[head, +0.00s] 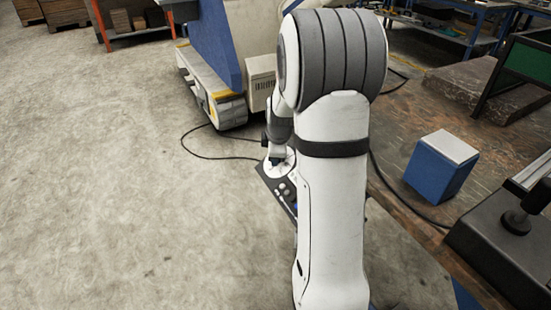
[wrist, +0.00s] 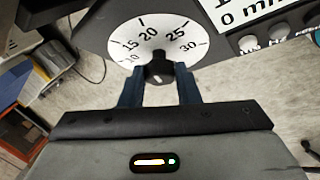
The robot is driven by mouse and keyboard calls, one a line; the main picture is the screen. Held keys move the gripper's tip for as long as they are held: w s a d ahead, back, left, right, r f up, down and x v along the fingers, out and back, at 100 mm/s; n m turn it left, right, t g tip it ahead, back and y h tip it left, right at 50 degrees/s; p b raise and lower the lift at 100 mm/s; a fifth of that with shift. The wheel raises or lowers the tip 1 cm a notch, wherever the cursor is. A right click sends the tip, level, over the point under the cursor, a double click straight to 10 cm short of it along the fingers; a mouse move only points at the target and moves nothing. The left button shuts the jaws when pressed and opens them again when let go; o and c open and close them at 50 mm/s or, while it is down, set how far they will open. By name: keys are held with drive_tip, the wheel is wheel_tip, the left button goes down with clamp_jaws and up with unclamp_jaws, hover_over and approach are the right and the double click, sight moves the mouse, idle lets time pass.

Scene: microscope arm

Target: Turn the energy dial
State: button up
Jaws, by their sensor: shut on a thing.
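The energy dial is a white round scale (wrist: 133,45) with a dark knob (wrist: 159,70) at its centre. In the wrist view the marks 10, 15, 20, 25 and 30 show, and the knob's white pointer line is partly visible. My gripper (wrist: 158,85) has its two blue fingers on either side of the knob and is shut on it. In the head view the white dial (head: 277,166) shows small beside my arm, with the dark panel (head: 268,183) under it; the gripper is mostly hidden there.
Other knobs (wrist: 280,32) and a display (wrist: 245,12) sit to the right of the dial. A blue and white box (head: 440,167) stands on the brown table at the right. A black cable (head: 200,155) lies on the floor, which is open at the left.

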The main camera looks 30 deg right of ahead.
idle(0.4)
drive_tip(key=o, duration=1)
drive_tip(key=shift+p+v, duration=0.8)
drive_tip(key=shift+v, duration=3.05)
drive_tip(key=shift+s+a, duration=0.1)
drive_tip(key=shift+s, duration=0.05)
